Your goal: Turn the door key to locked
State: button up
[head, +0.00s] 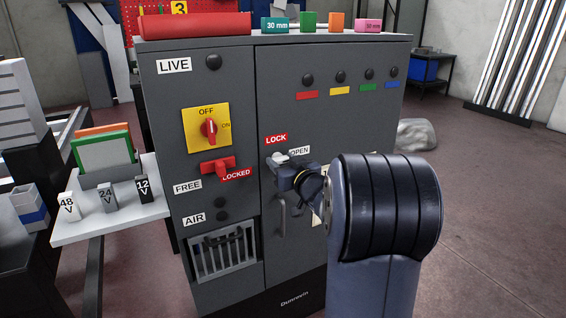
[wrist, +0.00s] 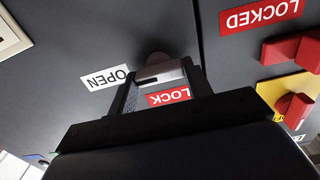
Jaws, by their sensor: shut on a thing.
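The door key (head: 279,157) is a small silver-grey piece on the cabinet's right-hand door, between the red LOCK label (head: 276,140) at its upper left and the white OPEN label (head: 300,151) at its right. My gripper (head: 283,166) is at the door, shut on the key. In the wrist view, which is turned over, the key (wrist: 160,72) lies between the two fingers, in front of a dark round keyhole (wrist: 157,58). The LOCK label (wrist: 170,97) and OPEN label (wrist: 105,78) show beside it. My gripper covers part of the key, and I cannot tell its exact angle.
Left of the key are a red rotary switch (head: 209,127) on a yellow plate and a red lever (head: 217,166) by the LOCKED label. A door handle (head: 282,218) is just below my gripper. Coloured blocks and a red case (head: 195,27) stand on the cabinet.

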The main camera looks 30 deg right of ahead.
jog(key=shift+c, duration=0.6)
jog(key=shift+n, duration=0.3)
jog(key=shift+c, duration=0.2)
jog(key=n+b, duration=0.1)
jog(key=n, duration=0.1)
jog(key=shift+f+n+b, duration=0.1)
jog(key=shift+n+b, duration=0.2)
jog(key=shift+b, duration=0.05)
jog(key=n+b, duration=0.2)
jog(key=n, duration=0.3)
jog(key=shift+a+b, duration=0.1)
jog(key=shift+b, duration=0.25)
jog(key=shift+o, duration=0.2)
jog(key=n+b, duration=0.3)
jog(key=n, duration=0.2)
jog(key=shift+f+n, duration=0.15)
jog(key=shift+n, duration=0.25)
jog(key=shift+n+b, duration=0.9)
jog(key=shift+n, duration=1)
